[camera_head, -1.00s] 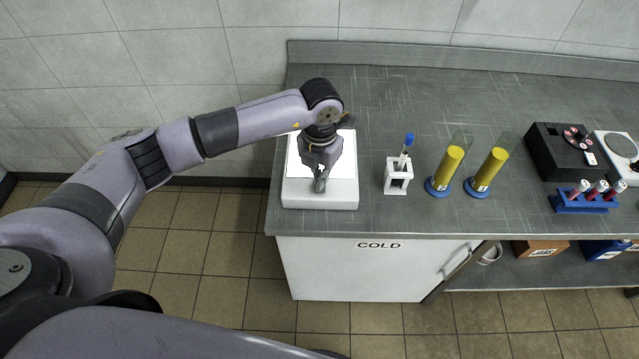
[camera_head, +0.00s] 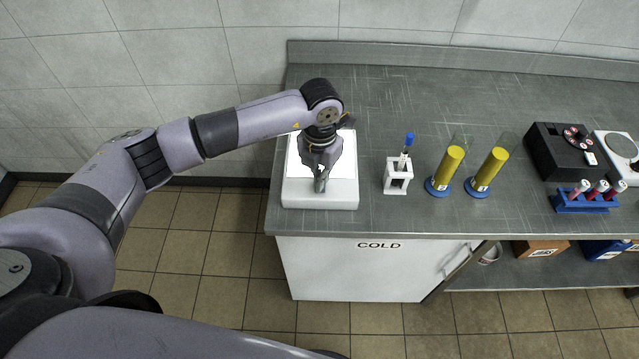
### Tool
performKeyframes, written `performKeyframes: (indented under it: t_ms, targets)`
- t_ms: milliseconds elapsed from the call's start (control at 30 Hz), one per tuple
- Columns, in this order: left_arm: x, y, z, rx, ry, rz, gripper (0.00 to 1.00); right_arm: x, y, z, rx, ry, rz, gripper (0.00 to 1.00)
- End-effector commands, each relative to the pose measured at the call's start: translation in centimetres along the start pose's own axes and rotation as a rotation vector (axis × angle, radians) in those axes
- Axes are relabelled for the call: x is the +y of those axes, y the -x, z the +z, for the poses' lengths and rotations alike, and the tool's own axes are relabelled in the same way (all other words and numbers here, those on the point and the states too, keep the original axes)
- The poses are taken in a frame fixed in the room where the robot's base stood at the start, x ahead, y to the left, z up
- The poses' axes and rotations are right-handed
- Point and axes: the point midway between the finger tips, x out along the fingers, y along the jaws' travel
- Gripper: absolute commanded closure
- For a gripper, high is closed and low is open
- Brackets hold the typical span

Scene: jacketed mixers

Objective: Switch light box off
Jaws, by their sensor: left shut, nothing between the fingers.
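The light box (camera_head: 296,192) is a white box with a bright, lit top panel, at the left end of the grey counter. My left gripper (camera_head: 320,187) is over it, pointing down, with its shut fingertips at the front part of the box. Nothing shows between the fingers. The gripper and wrist cover part of the lit panel and the box's front middle, so I see no switch. I cannot tell whether the fingertips touch the box. My right gripper is not in view.
On the counter (camera_head: 420,90) to the right stand a white rack (camera_head: 398,178) with a blue-capped tube, two yellow cylinders on blue bases (camera_head: 447,170), a black device (camera_head: 560,150) and a blue tube rack (camera_head: 583,203). A wall rises behind. The counter's rear middle is clear.

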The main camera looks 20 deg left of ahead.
Motion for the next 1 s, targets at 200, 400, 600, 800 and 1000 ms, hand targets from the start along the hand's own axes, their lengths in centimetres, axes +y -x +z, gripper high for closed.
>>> performKeyframes:
  t_ms: [200,400,600,800,1000]
  targets:
    - [0.0,-0.4,0.0,0.0,0.0,0.0,1.0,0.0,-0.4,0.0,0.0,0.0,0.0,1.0]
    - [0.0,-0.7,0.0,0.0,0.0,0.0,1.0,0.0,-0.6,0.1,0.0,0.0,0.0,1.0]
    - [0.0,-1.0,0.0,0.0,0.0,0.0,1.0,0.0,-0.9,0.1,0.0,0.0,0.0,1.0]
    - [0.0,-1.3,0.0,0.0,0.0,0.0,1.0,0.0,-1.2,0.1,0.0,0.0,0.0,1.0]
    - [0.0,-1.6,0.0,0.0,0.0,0.0,1.0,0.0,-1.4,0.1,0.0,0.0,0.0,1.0]
